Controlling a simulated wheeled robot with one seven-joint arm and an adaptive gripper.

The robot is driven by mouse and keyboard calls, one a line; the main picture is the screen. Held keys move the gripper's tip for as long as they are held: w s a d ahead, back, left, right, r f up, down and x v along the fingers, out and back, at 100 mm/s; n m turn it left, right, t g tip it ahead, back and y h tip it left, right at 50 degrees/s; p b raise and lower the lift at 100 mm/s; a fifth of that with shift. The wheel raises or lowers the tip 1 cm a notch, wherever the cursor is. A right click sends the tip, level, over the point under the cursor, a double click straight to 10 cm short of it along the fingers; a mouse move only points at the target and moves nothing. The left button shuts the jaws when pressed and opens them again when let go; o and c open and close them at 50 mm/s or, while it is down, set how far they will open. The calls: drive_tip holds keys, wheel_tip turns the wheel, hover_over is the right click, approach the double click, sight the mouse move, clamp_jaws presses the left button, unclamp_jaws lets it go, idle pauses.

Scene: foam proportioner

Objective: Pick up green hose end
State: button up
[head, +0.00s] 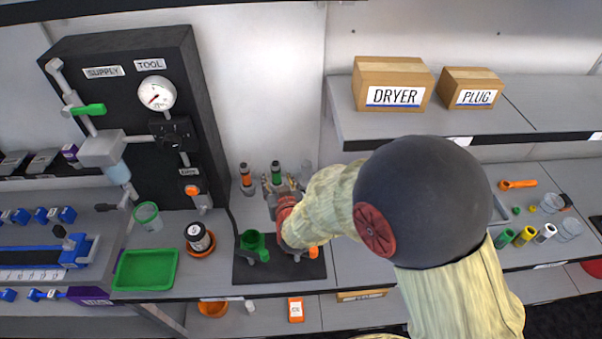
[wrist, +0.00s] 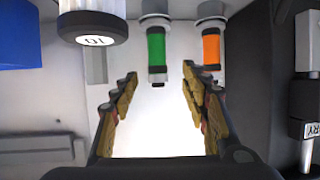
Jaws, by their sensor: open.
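The green hose end (head: 277,172) stands upright at the back of the bench, right of the orange hose end (head: 245,177). In the wrist view the green hose end (wrist: 157,48) hangs from the top of the picture, with the orange one (wrist: 211,48) to its right. My gripper (wrist: 158,85) is open and empty. Its two fingers point toward the green hose end, whose dark tip lies in line with the gap between them. I cannot tell whether they touch it. In the head view my gripper (head: 277,187) is partly hidden by my arm.
A black panel (head: 120,50) with a gauge stands at the left. A green funnel (head: 252,242) sits on the dark mat (head: 280,268) near my gripper. A green tray (head: 146,270) and a labelled jar (head: 197,236) are at the left. The DRYER box (head: 392,83) is on the right shelf.

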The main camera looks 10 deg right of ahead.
sight(276, 172)
drive_tip(key=shift+w+d+f, duration=0.1)
drive_tip(key=shift+w+f, duration=0.1)
drive_tip(key=shift+w, duration=0.1)
drive_tip(key=shift+w+f, duration=0.15)
drive_tip(key=shift+w, duration=0.2)
drive_tip(key=b+x, duration=0.2)
drive_tip(key=x, duration=0.4)
drive_tip(key=shift+w, duration=0.3)
drive_tip(key=shift+c, duration=1.3)
clamp_jaws()
